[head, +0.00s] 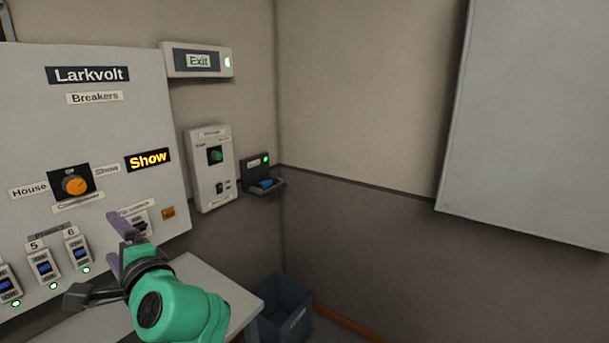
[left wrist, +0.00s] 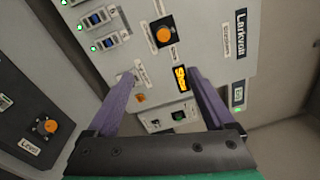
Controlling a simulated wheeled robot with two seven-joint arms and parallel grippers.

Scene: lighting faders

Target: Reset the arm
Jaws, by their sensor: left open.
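My left gripper (head: 118,245) is in front of the lower part of the Larkvolt breaker panel (head: 110,125), near a small labelled switch (head: 140,226) and an orange tag (head: 168,213). In the left wrist view its two purple fingers (left wrist: 155,95) stand wide apart with nothing between them. The panel shows between and beyond the fingers, with the lit Show sign (left wrist: 181,78) near the middle. The left arm is green. My right gripper is not in view.
An orange changeover knob (head: 75,184) and breakers (head: 78,250) with green lights are on the panel. A small control box (head: 210,168) and a wall holder (head: 264,180) are to its right. A grey table (head: 215,285) and a blue bin (head: 286,308) stand below. A large pale board (head: 535,120) hangs at right.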

